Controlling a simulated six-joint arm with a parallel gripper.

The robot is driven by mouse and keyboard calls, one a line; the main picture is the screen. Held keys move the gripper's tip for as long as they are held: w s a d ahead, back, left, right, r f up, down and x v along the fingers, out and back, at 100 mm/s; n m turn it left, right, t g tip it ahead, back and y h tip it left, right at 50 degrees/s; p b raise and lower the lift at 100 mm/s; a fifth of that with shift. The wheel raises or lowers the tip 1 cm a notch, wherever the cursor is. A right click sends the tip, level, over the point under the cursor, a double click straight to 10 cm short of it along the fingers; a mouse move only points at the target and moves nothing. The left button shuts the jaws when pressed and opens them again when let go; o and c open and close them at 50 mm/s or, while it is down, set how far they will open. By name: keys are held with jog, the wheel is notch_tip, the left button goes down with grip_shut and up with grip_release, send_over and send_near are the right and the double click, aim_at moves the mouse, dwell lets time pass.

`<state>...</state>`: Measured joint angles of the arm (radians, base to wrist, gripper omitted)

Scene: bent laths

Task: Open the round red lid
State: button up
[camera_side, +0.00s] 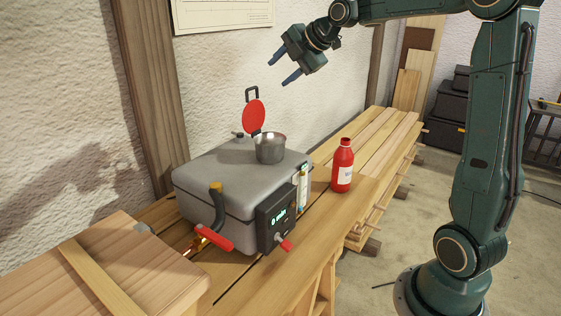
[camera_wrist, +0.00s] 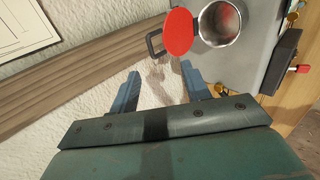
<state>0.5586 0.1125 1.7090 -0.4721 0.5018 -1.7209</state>
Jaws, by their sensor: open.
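The round red lid (camera_side: 254,116) stands upright, tipped open on its hinge at the back of a metal pot (camera_side: 270,149). A dark loop handle (camera_side: 251,95) sticks up from the lid. In the wrist view the red lid (camera_wrist: 180,31) lies beside the open pot mouth (camera_wrist: 219,22), with its handle (camera_wrist: 154,42) to the left. My gripper (camera_side: 282,69) is open and empty, in the air above and behind the lid. In the wrist view its two blue fingers (camera_wrist: 158,79) are apart, with only wall between them, below the lid and handle.
The pot sits on a grey box (camera_side: 225,165) with a dark control panel (camera_side: 277,217) and a red-handled lever (camera_side: 214,237). A red bottle (camera_side: 343,168) stands to its right on the wooden bench (camera_side: 300,250). The wall is close behind.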

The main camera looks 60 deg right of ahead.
jog(key=s+r, duration=0.1)
jog(key=s, duration=0.7)
dwell(0.4)
jog(key=s+a+f+m+g, duration=0.25)
jog(key=s+a+m, duration=0.55)
jog(key=a, duration=0.4)
jog(key=s+a+f+m+g, duration=0.1)
jog(key=s+a+f+m, duration=0.1)
jog(key=s+f+m, duration=0.2)
jog(key=s+a+f+m, duration=0.3)
jog(key=s+m, duration=0.3)
jog(key=s, duration=0.4)
jog(key=shift+s+a+f+g, duration=0.25)
jog(key=shift+f+g, duration=0.1)
jog(key=shift+f, duration=0.25)
